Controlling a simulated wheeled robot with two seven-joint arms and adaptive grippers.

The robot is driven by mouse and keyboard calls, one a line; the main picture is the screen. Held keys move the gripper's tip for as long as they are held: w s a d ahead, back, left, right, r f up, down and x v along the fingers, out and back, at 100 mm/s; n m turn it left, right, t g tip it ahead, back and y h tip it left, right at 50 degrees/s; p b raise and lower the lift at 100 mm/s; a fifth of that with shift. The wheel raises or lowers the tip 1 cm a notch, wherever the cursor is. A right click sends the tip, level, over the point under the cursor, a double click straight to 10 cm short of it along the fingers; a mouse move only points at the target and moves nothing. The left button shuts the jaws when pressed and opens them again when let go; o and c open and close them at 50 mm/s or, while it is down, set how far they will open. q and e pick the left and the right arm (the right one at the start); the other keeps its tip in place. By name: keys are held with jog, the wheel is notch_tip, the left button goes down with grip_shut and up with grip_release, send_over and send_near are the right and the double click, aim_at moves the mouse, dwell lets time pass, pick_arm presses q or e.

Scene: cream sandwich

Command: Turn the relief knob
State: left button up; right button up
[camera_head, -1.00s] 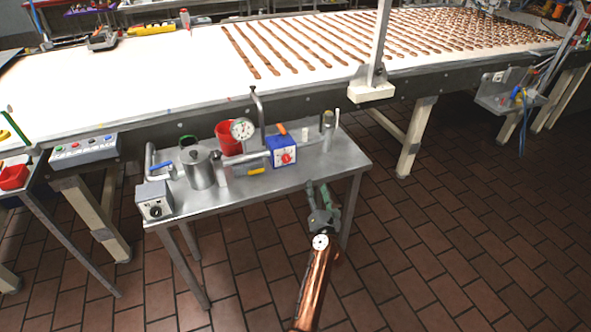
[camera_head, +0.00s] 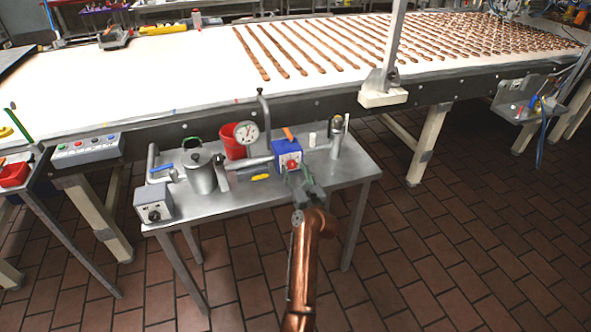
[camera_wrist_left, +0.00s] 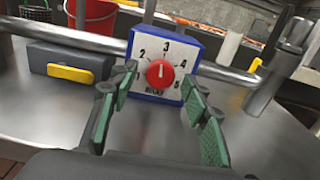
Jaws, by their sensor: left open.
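The relief knob is a red round knob (camera_wrist_left: 160,74) on a white dial face numbered 1 to 5, set in a blue box (camera_wrist_left: 185,46). Its white pointer line points up, near the 3. In the head view the blue box (camera_head: 287,148) stands on the steel table, its lower part hidden by my gripper. My left gripper (camera_head: 300,175) is right in front of the box. In the left wrist view its green-padded fingers (camera_wrist_left: 160,108) are open, one on each side of the knob and nearer to the camera; contact is not visible. My right gripper is not in view.
A grey block with a yellow handle (camera_wrist_left: 72,72) and a red cup (camera_wrist_left: 92,12) are left of the box. A horizontal pipe (camera_wrist_left: 70,36) runs beside it. A pressure gauge (camera_head: 247,133), a steel pot (camera_head: 201,173) and a grey control box (camera_head: 153,203) share the table (camera_head: 235,195).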

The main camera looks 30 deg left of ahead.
pick_arm(q)
jog(key=c, duration=1.2)
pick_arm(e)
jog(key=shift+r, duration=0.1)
pick_arm(q)
jog(key=shift+o, duration=0.2)
jog(key=shift+r, duration=0.1)
jog(key=m+p, duration=0.2)
jog(key=p, duration=0.1)
jog(key=shift+r+p, duration=0.2)
jog(key=shift+p, duration=0.1)
jog(key=m+p, duration=0.2)
jog(key=shift+f+m+p, duration=0.1)
jog(key=shift+m+p, duration=0.3)
jog(key=shift+f+m+p, duration=0.15)
jog(key=shift+m+p, duration=0.35)
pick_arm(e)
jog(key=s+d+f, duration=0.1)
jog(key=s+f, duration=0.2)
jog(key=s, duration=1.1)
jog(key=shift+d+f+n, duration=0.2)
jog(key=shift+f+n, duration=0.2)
